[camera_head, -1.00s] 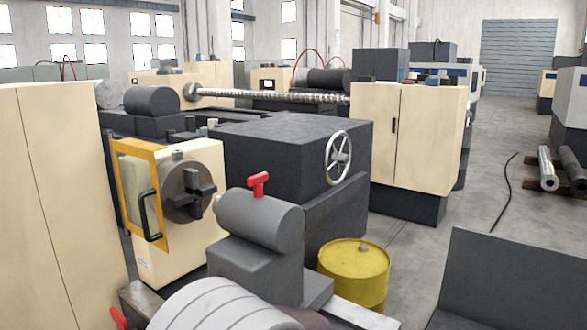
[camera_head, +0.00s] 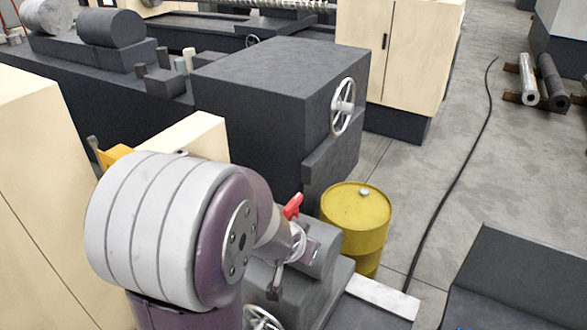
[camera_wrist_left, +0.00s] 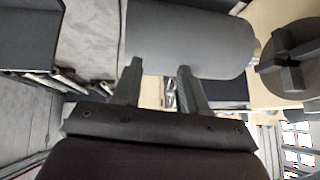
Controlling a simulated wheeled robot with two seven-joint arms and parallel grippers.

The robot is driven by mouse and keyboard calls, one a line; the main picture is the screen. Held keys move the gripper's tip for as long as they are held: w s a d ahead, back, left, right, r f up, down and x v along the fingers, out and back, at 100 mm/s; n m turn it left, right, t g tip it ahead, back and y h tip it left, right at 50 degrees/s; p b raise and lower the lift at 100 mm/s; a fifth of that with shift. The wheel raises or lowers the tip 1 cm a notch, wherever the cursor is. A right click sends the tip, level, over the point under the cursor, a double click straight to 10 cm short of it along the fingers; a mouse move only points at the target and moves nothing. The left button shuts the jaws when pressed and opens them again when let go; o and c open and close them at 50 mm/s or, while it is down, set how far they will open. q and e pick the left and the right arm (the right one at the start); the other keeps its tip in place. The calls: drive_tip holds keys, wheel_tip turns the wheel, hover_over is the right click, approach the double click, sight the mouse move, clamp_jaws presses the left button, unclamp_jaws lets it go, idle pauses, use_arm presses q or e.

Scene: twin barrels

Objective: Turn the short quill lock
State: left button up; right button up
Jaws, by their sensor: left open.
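A red lever (camera_head: 293,206), which looks like the quill lock, stands on top of the grey tailstock (camera_head: 322,262) in the head view. My left arm covers much of the tailstock and the lever's lower part. In the left wrist view my left gripper (camera_wrist_left: 158,76) is open, with two dark fingers apart and nothing between them. The tailstock's grey barrel (camera_wrist_left: 188,42) lies just beyond the fingertips; I cannot tell whether they touch it. The red lever does not show in the wrist view. The gripper's fingers are not clear in the head view. My right gripper is not in view.
A yellow drum (camera_head: 357,215) stands right of the tailstock. A large dark machine block (camera_head: 270,85) with a handwheel (camera_head: 343,106) rises behind. A dark chuck (camera_wrist_left: 290,62) is at the wrist view's right. Open floor with a black cable (camera_head: 455,180) lies at right.

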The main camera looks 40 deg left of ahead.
sight(291, 203)
use_arm(q)
drive_tip(key=s+a+r+t+h, duration=0.1)
drive_tip(key=s+a+r+t, duration=0.3)
drive_tip(key=a+r+t, duration=0.25)
drive_tip(key=x, duration=1.2)
drive_tip(key=shift+w+f, duration=0.1)
drive_tip(key=shift+w, duration=0.05)
drive_tip(key=shift+w+a+f, duration=0.1)
drive_tip(key=shift+w+a, duration=0.05)
drive_tip(key=shift+a, duration=0.05)
clamp_jaws()
